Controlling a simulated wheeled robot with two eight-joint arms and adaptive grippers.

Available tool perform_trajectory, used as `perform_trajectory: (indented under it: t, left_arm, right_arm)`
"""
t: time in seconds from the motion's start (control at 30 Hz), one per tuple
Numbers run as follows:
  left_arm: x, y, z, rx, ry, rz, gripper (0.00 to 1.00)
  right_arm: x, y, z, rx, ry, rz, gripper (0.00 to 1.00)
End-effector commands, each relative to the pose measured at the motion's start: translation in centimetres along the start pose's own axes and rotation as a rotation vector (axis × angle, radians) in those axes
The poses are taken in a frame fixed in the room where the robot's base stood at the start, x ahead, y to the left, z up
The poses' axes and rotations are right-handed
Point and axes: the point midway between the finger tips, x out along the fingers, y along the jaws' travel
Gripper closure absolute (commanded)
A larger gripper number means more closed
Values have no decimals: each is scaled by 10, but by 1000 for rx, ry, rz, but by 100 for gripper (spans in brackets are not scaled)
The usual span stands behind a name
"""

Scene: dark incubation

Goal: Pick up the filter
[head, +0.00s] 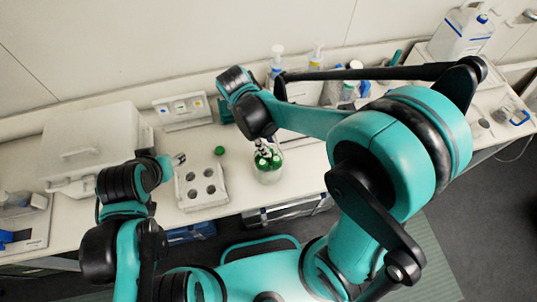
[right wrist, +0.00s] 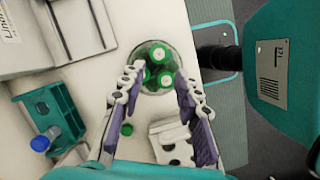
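I cannot tell for sure which thing is the filter. A clear round beaker (head: 268,178) holds several green-capped pieces, and it also shows in the right wrist view (right wrist: 143,90). My right gripper (right wrist: 160,78) is open and points down at the beaker. Its fingertips appear on both sides of the green caps (right wrist: 158,62), with nothing seen gripped. In the head view my right gripper (head: 262,146) is small and partly hidden by its arm. My left gripper (head: 179,159) is at the left, near the white holed block, and its fingers are too small to judge.
The white holed block (head: 187,202) and a loose green cap (head: 220,150) are left of the beaker. A white box (head: 90,142) is at the left. Bottles (head: 276,62) line the back. The bench's front edge is close to the beaker.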

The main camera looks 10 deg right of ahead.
Motion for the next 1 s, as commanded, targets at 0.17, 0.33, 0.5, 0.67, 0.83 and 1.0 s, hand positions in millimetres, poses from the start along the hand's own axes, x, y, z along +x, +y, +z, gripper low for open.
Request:
perform_trajectory:
  t: [0.17, 0.33, 0.5, 0.67, 0.83, 1.0]
  left_arm:
    - [4, 0, 3, 0, 0, 0, 49]
    - [7, 0, 5, 0, 0, 0, 49]
    - [10, 0, 8, 0, 0, 0, 49]
    - [11, 0, 8, 0, 0, 0, 49]
    - [11, 0, 8, 0, 0, 0, 49]
    - [11, 0, 8, 0, 0, 0, 49]
  right_arm:
    - [21, 0, -1, -4, -4, -2, 67]
    - [43, 1, 0, -2, -3, -1, 67]
    - [69, 2, 0, -1, -2, -1, 67]
    - [77, 2, 1, -2, -2, -1, 67]
    - [77, 2, 1, -2, -2, -1, 67]
    - [77, 2, 1, -2, -2, -1, 82]
